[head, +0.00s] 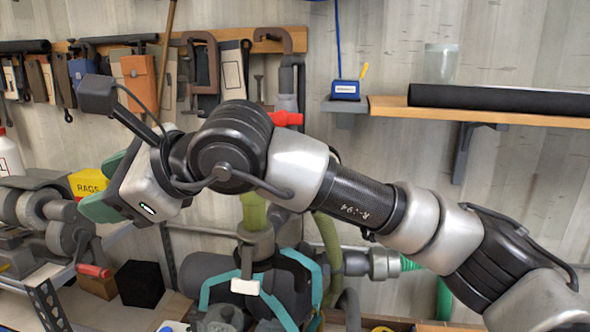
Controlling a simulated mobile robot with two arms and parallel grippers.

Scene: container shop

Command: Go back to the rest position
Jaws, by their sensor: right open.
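My right arm reaches in from the lower right and crosses the middle of the head view. Its gripper (106,187) is at the left, raised in front of the workbench, with teal finger pads. The pads are apart and I see nothing held between them. The gripper body hides part of the bench behind it. My left gripper is not in view.
A yellow rags box (87,183) is just behind the gripper. Grey machinery (45,215) stands at the left, and a pump with teal hoses (262,285) is below the arm. A wooden shelf (480,112) is at upper right. Tools hang on the back wall.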

